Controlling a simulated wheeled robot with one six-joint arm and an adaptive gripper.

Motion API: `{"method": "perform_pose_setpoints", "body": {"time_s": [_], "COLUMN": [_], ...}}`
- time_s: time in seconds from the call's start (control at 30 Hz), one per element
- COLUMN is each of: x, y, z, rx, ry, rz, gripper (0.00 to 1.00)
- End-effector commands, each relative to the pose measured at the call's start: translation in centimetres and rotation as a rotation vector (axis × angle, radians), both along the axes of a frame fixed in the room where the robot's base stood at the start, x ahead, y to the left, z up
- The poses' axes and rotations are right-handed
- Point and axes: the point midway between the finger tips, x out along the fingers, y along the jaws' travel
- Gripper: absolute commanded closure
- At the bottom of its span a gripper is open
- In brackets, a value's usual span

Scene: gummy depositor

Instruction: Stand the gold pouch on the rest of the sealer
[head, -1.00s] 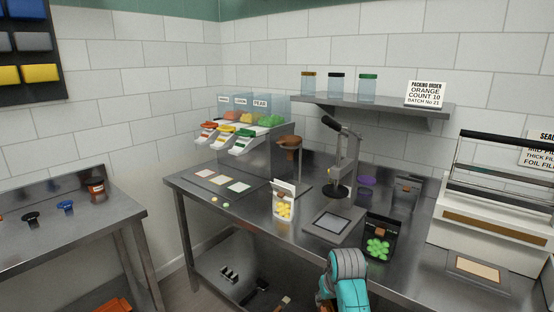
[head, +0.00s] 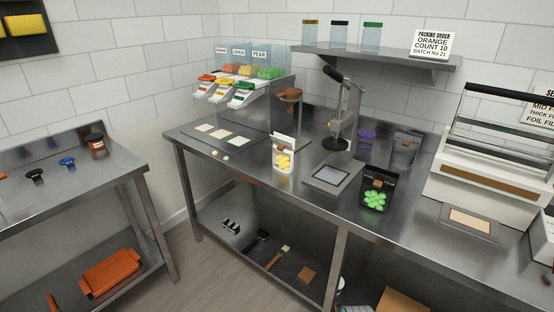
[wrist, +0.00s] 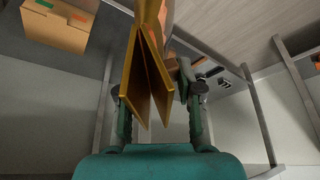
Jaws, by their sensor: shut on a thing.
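The gold pouch (wrist: 135,82) fills the upper middle of the wrist view, with two gold panels spread apart in a V. My gripper (wrist: 157,90) is shut on it, a finger on either side. The head view shows neither the pouch nor my gripper. The sealer (head: 485,175) is a white machine with dark bars at the right of the bench. A low grey plate with a tan pad (head: 470,220) lies in front of it; I cannot tell if this is its rest.
A white pouch with yellow gummies (head: 283,158) and a black pouch with green gummies (head: 375,196) stand on the steel bench (head: 310,212). A lever press (head: 345,110) stands behind them. A cardboard box (wrist: 62,22) shows in the wrist view.

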Motion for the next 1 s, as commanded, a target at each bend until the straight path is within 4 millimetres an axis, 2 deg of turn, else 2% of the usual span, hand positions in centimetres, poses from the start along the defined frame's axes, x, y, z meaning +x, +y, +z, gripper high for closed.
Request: {"method": "perform_pose_setpoints", "body": {"time_s": [0.03, 0.1, 0.3, 1.0], "x": [-1.3, -2.6, -4.7, -5.0], "y": [0.0, 0.0, 0.0, 0.0], "z": [-1.0, -2.0, -3.5, -3.7], "rx": [0.000, 0.000, 0.000, 0.000], "ry": [0.003, 0.003, -0.001, -0.002], "rz": [0.000, 0.000, 0.000, 0.000], "gripper": [1.00, 1.00, 1.00, 1.00]}}
